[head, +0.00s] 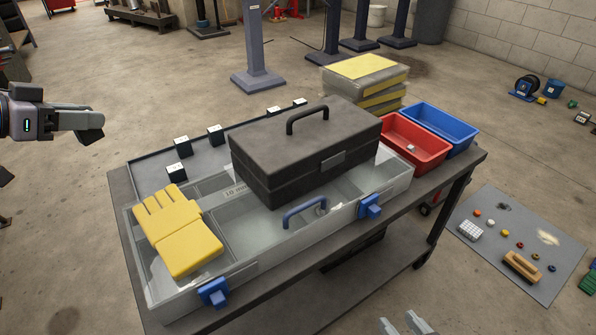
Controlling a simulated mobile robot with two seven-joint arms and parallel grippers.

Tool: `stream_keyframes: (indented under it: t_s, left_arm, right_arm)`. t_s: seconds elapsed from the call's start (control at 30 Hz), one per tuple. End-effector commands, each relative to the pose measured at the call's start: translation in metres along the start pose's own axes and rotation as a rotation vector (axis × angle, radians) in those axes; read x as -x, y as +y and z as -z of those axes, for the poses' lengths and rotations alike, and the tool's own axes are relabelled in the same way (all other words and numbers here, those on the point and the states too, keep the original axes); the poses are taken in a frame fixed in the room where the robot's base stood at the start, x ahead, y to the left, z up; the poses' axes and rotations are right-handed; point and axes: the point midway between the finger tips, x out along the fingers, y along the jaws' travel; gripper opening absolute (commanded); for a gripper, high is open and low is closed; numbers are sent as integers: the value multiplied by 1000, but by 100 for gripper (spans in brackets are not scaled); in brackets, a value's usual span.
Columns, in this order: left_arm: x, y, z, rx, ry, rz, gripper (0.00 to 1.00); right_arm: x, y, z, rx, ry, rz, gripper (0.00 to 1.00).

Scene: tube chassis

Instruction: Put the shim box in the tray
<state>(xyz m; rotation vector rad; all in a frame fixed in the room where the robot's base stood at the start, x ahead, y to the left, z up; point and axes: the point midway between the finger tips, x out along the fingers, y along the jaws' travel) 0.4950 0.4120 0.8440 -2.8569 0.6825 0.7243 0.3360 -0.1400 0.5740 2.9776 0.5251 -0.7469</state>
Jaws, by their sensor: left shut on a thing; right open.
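I take the shim box (236,252) to be the wide clear case with blue latches and a blue handle, with lettering on it. It lies on the table along the front edge. A dark toolbox (300,160) and a yellow glove (180,228) rest on it. The shallow dark tray (140,170) lies behind it, partly hidden by it and the toolbox. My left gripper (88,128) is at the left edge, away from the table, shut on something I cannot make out. My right gripper (404,325) is open at the bottom edge, its fingertips only just in view.
Several small black-and-white blocks (180,146) stand along the tray. A red bin (414,158) and a blue bin (437,128) sit at the table's right end. A yellow-topped stack (365,78) stands behind. A grey mat (560,250) with small parts lies right. Floor on the left is clear.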

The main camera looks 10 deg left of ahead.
Motion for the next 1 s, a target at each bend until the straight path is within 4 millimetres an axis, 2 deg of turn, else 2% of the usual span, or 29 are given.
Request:
stream_keyframes:
  t_s: [0.27, 0.37, 0.47, 0.8, 1.0]
  left_arm:
    - [6, -3, 4, -2, 0, -8, 3]
    - [3, -3, -1, -1, -1, -9, 3]
    - [-6, -2, -17, 2, -4, -10, 3]
    - [-49, -2, -96, 3, -2, -9, 3]
    - [-62, -2, -120, -1, -1, -7, 3]
  right_arm:
    - [-2, -1, -2, 1, 4, 4, 43]
    - [-3, -2, -2, -3, 6, 8, 43]
    - [-8, -5, -5, -22, 14, 23, 43]
    - [-26, -24, -6, -134, 58, 125, 43]
    - [-30, -32, -4, -173, 71, 164, 43]
